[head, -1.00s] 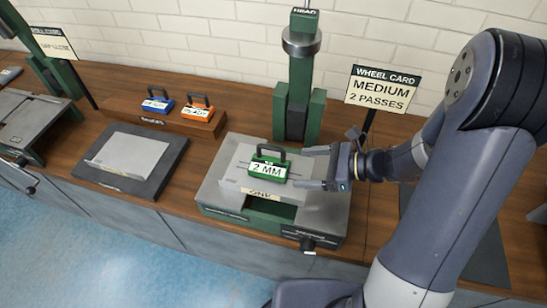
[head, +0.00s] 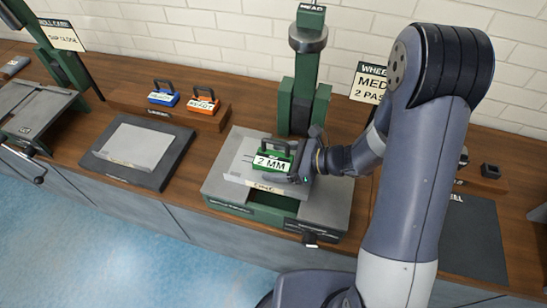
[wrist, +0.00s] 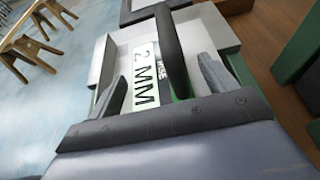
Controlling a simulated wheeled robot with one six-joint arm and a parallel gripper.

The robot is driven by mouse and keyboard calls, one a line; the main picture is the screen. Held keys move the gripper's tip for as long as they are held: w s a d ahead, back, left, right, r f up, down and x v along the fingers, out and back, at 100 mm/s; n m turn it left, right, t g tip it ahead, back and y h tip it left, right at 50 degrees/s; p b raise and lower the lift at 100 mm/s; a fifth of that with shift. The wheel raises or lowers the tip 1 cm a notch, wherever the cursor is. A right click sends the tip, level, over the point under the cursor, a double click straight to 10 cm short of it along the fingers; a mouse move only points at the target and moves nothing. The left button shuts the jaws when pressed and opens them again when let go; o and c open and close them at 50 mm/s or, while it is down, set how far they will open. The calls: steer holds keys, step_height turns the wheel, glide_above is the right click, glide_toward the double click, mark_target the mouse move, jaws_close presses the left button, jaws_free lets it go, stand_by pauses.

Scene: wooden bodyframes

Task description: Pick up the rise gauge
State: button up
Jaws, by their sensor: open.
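The rise gauge (head: 272,160) is a green block with a dark handle and a white "2 MM" label. It sits on the grey plate of a green-and-grey machine (head: 325,208). In the wrist view the gauge's label (wrist: 145,78) and upright dark handle lie between my fingers. My gripper (head: 297,163) is at the gauge's right end in the head view, with its fingers reaching along it. The jaws are open, one finger on each side of the handle in the wrist view (wrist: 163,80). Whether either finger touches the gauge cannot be told.
A blue gauge (head: 163,95) and an orange gauge (head: 203,101) stand in a wooden rack at the left. A dark tray with a grey plate (head: 137,144) lies before it. A green column (head: 303,85) rises behind the machine. A wheel card (head: 369,82) is partly hidden by my arm.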

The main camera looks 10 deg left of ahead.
steer(key=shift+c, duration=0.3)
steer(key=c, duration=1.2)
steer(key=shift+r, duration=0.1)
steer(key=shift+c, duration=0.3)
